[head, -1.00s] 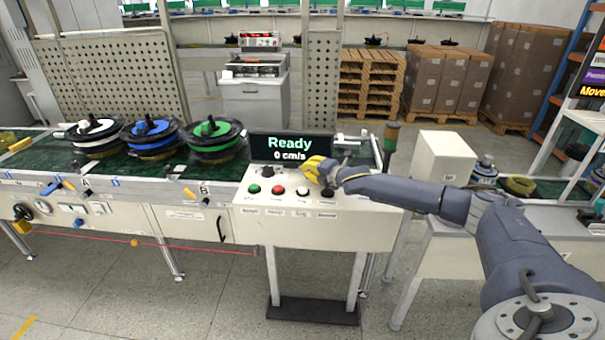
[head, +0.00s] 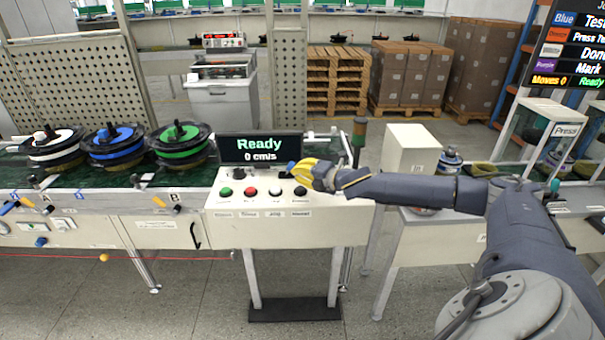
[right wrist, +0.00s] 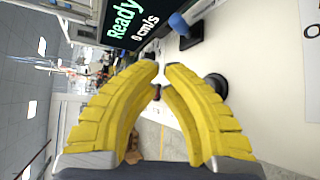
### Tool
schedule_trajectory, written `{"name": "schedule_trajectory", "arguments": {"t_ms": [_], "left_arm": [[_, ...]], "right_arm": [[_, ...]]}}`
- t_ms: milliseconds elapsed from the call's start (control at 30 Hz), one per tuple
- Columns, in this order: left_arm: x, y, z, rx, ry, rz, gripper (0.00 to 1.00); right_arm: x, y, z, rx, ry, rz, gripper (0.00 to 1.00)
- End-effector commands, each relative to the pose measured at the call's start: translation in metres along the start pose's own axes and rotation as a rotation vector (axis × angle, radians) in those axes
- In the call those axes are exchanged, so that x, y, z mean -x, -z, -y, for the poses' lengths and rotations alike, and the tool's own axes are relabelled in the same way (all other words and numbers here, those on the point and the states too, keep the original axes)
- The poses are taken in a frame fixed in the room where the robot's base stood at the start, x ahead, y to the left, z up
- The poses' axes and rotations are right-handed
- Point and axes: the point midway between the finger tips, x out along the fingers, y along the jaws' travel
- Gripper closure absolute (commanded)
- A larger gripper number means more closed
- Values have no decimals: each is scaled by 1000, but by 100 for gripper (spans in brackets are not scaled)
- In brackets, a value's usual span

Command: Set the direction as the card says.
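The control panel (head: 222,199) stands at the middle, with a black display (head: 260,149) reading "Ready" and "0 cm/s". A row of buttons lies on its top, among them a green one (head: 225,191) and a red one (head: 250,191). A blue knob on a dark base shows in the right wrist view (right wrist: 179,22), beyond my fingertips. My right gripper (head: 296,168) is over the panel's right rear part; its yellow fingers also show in the right wrist view (right wrist: 163,70), with a narrow empty gap between the tips. No direction card is readable. My left gripper is out of view.
A coloured list screen (head: 577,45) hangs at upper right. A white box (head: 410,149) and a signal post (head: 359,132) stand right of the panel.

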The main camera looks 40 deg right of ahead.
Motion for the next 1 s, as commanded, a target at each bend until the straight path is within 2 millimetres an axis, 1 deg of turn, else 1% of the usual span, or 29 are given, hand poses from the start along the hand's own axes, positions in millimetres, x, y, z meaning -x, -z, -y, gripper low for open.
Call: {"name": "schedule_trajectory", "arguments": {"t_ms": [100,233,767,867,967,1000], "left_arm": [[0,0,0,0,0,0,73],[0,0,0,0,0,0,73],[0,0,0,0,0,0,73],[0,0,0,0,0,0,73],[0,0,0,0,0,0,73],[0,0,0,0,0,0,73]], "right_arm": [[8,0,0,1,0,0,100],[13,0,0,0,1,0,100],[14,0,0,0,0,1,100],[15,-8,1,2,3,15,100],[17,-28,5,5,13,56,100],[18,-40,8,7,19,81,100]]}}
